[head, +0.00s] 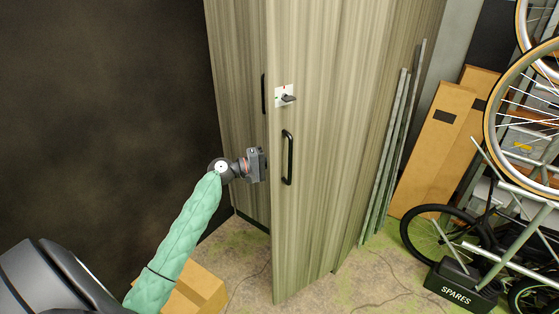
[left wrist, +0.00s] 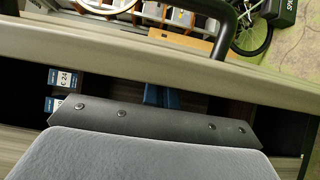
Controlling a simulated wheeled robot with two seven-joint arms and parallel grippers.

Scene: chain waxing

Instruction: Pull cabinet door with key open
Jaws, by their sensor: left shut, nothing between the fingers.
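The cabinet door with the key (head: 318,180) stands ajar, its free edge swung out in front of the other door (head: 240,110). The key (head: 288,98) sits in a lock plate near that edge, above a black handle (head: 288,158). My left gripper (head: 262,164) is shut and empty at the free edge, at about handle height. Its tips are close to the edge; I cannot tell whether they touch it. In the left wrist view the door edge (left wrist: 160,58) crosses ahead of the gripper (left wrist: 155,122), with the handle (left wrist: 228,25) beyond it. My right gripper is not in view.
Dark cabinet interior with labels (left wrist: 66,78) and a blue item (left wrist: 160,96) shows in the gap. A cardboard box (head: 196,292) lies on the floor under my left arm. Boards (head: 390,150), bicycles and a SPARES box (head: 458,288) stand at the right.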

